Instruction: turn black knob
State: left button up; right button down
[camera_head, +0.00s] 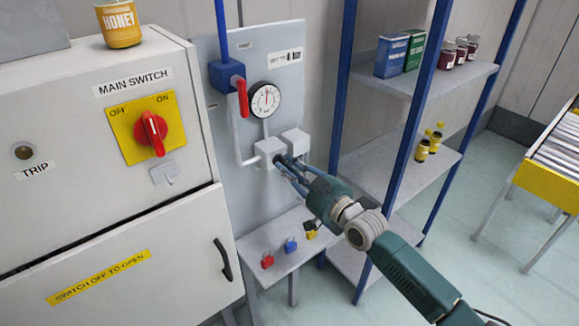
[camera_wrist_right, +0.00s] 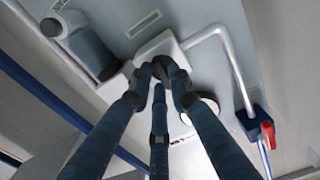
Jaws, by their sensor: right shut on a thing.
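The black knob (camera_head: 279,159) sits on a white box (camera_head: 267,148) on the grey wall panel, below a round gauge (camera_head: 265,99). My right gripper (camera_head: 281,163) reaches it from the lower right and is shut on it. In the right wrist view, the three dark fingers (camera_wrist_right: 161,75) close around the knob at the white box (camera_wrist_right: 150,47). The fingers hide most of the knob, so I cannot tell its angle. My left gripper is in neither view.
A red lever (camera_head: 241,96) is on the blue pipe, close left of the gauge. The cabinet with its red main switch (camera_head: 151,131) stands left. A small shelf (camera_head: 282,258) with padlocks is below. Blue-framed shelving (camera_head: 408,84) stands right, near my arm.

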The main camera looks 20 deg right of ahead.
dwell(0.3)
jog(key=c, duration=1.6)
grip_release()
jog(key=shift+s, duration=0.1)
jog(key=v, duration=1.1)
jog(key=shift+s+d, duration=0.15)
jog(key=shift+s, duration=0.25)
